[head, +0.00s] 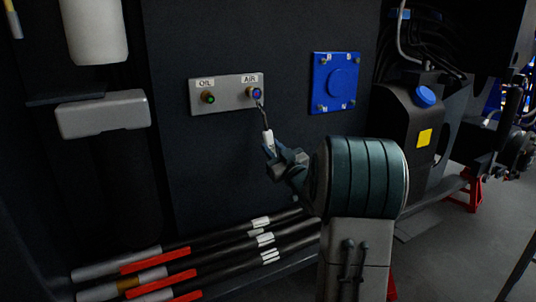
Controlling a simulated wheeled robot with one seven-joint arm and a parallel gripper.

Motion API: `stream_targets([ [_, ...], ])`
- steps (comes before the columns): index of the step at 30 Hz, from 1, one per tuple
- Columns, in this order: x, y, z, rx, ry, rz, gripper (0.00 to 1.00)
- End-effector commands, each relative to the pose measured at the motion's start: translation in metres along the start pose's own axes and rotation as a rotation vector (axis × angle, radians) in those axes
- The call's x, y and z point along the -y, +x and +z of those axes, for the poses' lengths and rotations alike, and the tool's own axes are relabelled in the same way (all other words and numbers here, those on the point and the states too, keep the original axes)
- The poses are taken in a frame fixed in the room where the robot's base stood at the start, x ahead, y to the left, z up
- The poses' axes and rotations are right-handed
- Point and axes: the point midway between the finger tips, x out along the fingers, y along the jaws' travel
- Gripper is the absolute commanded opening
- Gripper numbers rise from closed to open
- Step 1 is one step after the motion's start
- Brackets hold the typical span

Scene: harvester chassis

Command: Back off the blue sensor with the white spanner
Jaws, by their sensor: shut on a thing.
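The blue sensor (257,93) sits in the metal plate (226,80) under the label AIR. A second, green fitting (208,98) sits to its left under the label OIL. My gripper (269,151) is shut on the white spanner (267,136), holding it by its white handle. The spanner's thin grey shaft points up to the sensor, and its head is at the sensor's lower edge. The view is too small to tell whether the spanner head is seated around the sensor or only beside it.
A blue square cover (335,82) is bolted to the dark panel right of the plate. A grey box-shaped part (103,114) juts out at left. Several hoses (190,262) run along the bottom. A black tank with a blue cap (425,96) stands at right.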

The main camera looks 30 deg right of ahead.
Motion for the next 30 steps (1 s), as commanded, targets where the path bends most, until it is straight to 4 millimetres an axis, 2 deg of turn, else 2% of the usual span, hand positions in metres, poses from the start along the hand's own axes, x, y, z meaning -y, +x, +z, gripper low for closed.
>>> stream_targets([
  [5,-0.007,0.000,0.000,-0.002,-0.044,-0.012,0.00],
  [16,-0.009,0.000,-0.001,-0.001,-0.057,-0.016,0.00],
  [30,-0.036,0.002,-0.004,-0.002,-0.224,-0.066,0.00],
])
